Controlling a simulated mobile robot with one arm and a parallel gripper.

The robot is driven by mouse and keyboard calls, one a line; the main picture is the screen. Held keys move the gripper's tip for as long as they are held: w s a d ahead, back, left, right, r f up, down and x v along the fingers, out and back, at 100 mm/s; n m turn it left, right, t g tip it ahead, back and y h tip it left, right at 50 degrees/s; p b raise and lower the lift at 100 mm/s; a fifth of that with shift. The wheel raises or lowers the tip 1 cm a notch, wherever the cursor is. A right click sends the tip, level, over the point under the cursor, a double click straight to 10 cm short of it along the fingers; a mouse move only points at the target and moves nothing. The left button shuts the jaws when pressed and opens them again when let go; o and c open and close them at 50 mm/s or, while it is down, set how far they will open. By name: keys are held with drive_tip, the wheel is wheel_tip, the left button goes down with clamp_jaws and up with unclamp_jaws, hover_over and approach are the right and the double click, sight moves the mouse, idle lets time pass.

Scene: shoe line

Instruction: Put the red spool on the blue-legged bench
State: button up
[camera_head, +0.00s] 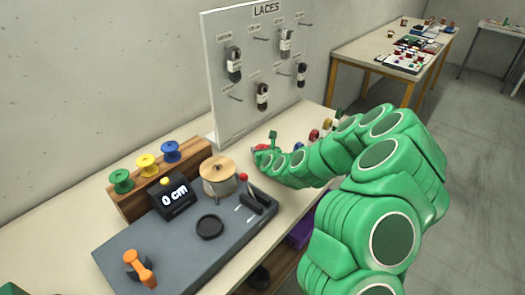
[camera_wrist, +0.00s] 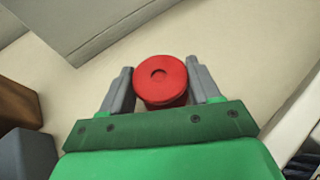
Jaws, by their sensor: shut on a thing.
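The red spool (camera_wrist: 160,76) sits between the two grey fingers of my gripper (camera_wrist: 161,88) in the wrist view, seen end-on. My gripper (camera_head: 266,146) is shut on it. In the head view only a small red part of the spool (camera_head: 261,147) shows beside the green gripper, near the laces board. I cannot tell whether the spool touches the near bench top (camera_head: 62,228). A far bench (camera_head: 508,28) at the top right has thin legs that look greyish-blue. It is partly cut off by the picture edge.
Green (camera_head: 120,181), yellow (camera_head: 147,165) and blue (camera_head: 171,151) spools stand on a wooden rack. A grey machine (camera_head: 150,240) fills the near bench's front. The laces board (camera_head: 230,110) stands behind my gripper. A yellow-legged table (camera_head: 355,48) holds several items. Open floor (camera_head: 465,140) lies right.

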drive_tip(key=o, duration=1.1)
drive_tip(key=shift+f, duration=0.1)
drive_tip(key=shift+v, duration=3.8)
